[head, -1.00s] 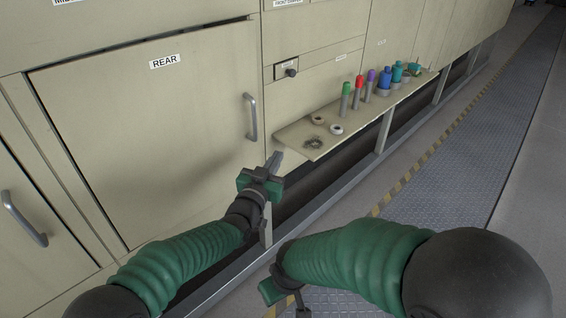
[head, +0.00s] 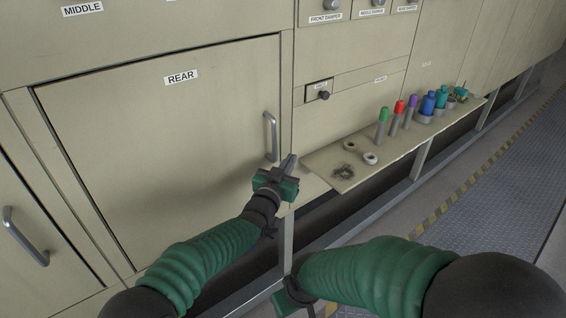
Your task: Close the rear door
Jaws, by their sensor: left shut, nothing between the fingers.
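The rear door (head: 165,135) is a large beige panel with a "REAR" label in the cabinet front. It looks flush or nearly flush with its frame, with a dark gap along its left and top edges. Its grey bar handle (head: 271,137) is upright near the door's right edge. My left gripper (head: 288,166) is shut and empty, just below and right of the handle, apart from it in the picture. My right gripper (head: 293,302) is low at the bottom middle, mostly hidden by its own arm, and its fingers cannot be made out.
A shelf (head: 395,150) juts out right of the door, holding tape rolls (head: 369,158), marker-like sticks and blue bottles (head: 428,103). A neighbouring door handle (head: 25,237) is at the left. A metal rail runs below. The walkway (head: 480,205) at right is clear.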

